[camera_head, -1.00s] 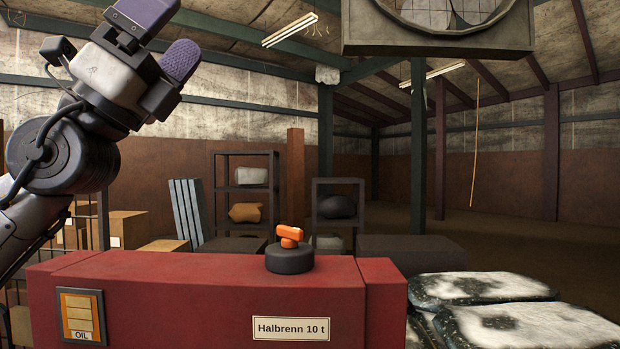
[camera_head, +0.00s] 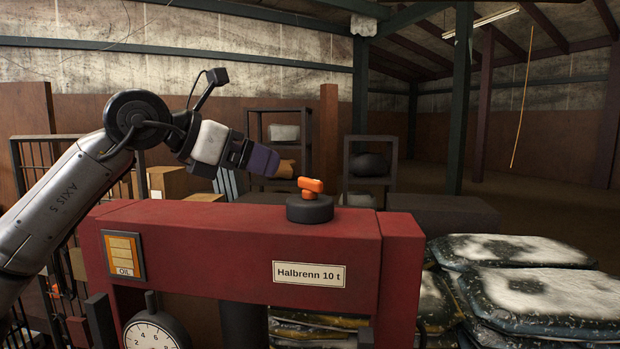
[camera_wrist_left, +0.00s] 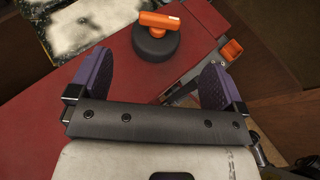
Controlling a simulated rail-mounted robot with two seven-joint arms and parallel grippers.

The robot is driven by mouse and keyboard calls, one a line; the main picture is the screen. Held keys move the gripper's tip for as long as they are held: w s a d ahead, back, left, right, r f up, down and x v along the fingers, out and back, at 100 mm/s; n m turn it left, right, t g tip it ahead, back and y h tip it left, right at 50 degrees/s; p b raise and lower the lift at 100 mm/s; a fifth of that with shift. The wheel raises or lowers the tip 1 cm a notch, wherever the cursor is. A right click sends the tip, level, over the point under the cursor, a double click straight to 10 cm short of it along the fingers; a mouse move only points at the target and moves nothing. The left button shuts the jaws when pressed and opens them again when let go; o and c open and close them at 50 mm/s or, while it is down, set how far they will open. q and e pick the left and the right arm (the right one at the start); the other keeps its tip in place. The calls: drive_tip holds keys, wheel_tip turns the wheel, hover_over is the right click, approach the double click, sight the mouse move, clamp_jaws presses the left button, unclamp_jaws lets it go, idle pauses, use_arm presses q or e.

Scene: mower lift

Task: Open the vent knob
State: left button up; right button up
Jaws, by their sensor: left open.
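The orange vent knob (camera_head: 311,186) sits on a round black cap (camera_head: 310,209) on top of the red press frame (camera_head: 225,225). My left gripper (camera_head: 263,161) points right and slightly down, to the left of the knob and a little above the frame. In the left wrist view the knob (camera_wrist_left: 160,21) lies ahead of the open purple fingers, near the top edge. The gap between the fingers (camera_wrist_left: 158,88) is empty, with red metal behind it. The left gripper does not touch the knob. My right gripper is not in view.
A dial gauge (camera_head: 152,334) and an oil label (camera_head: 124,256) are on the press's left side. Shelves (camera_head: 281,135) stand behind. The air above and right of the knob is clear.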

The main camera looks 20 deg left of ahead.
sight(308, 179)
use_arm(q)
drive_tip(key=p+x, duration=0.2)
drive_tip(key=x, duration=0.3)
drive_tip(key=p+x, duration=0.2)
drive_tip(key=x, duration=0.4)
drive_tip(key=shift+d+r, duration=0.1)
drive_tip(key=shift+r, duration=0.15)
drive_tip(key=shift+p+x, duration=0.5)
drive_tip(key=shift+x, duration=0.4)
drive_tip(key=shift+f, duration=0.1)
